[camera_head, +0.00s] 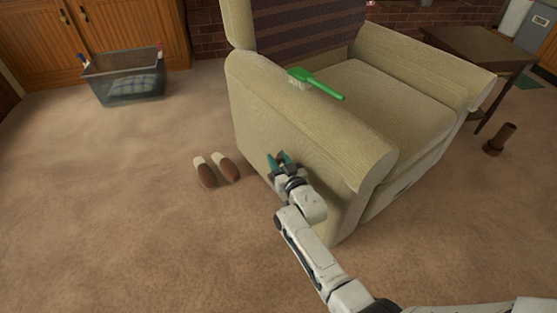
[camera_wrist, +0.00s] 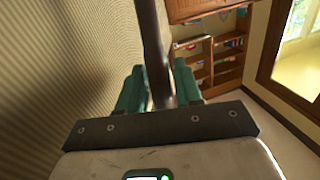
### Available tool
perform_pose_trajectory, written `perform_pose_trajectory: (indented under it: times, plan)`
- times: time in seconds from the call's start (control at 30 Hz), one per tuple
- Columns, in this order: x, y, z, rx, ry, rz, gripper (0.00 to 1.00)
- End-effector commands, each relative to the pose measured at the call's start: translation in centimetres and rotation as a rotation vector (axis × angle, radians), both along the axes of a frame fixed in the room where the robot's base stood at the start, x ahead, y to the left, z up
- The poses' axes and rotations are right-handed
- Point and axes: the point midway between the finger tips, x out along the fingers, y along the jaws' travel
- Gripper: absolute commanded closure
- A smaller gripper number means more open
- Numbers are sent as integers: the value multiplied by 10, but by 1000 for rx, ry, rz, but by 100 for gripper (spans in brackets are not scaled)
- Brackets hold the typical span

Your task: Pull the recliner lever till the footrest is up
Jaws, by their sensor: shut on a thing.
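The cream recliner (camera_head: 262,112) stands in the middle of the head view, its near side towards me. Its seat front looks flush, with no raised footrest showing. My gripper (camera_head: 280,159) is at the recliner's near side, low under the armrest. In the wrist view the teal fingers of my gripper (camera_wrist: 160,88) are shut on the brown lever (camera_wrist: 153,40), a bar running up between them. The recliner's ribbed side (camera_wrist: 60,60) fills the left of that view. In the head view the lever is hidden behind the fingers.
A green brush (camera_head: 318,83) lies on the near armrest. Slippers (camera_head: 215,170) sit on the carpet left of my gripper. A basket (camera_head: 124,80) stands at the back left, a side table (camera_head: 480,45) at the right, and a brown cylinder (camera_head: 500,138) beside it.

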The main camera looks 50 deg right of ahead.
Motion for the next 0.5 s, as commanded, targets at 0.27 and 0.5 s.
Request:
perform_pose_trajectory:
  times: [0.27, 0.5]
  plan:
    - [18, -2, 13, 24, 125, 2, 100]
    - [46, -6, 15, 61, 327, 2, 100]
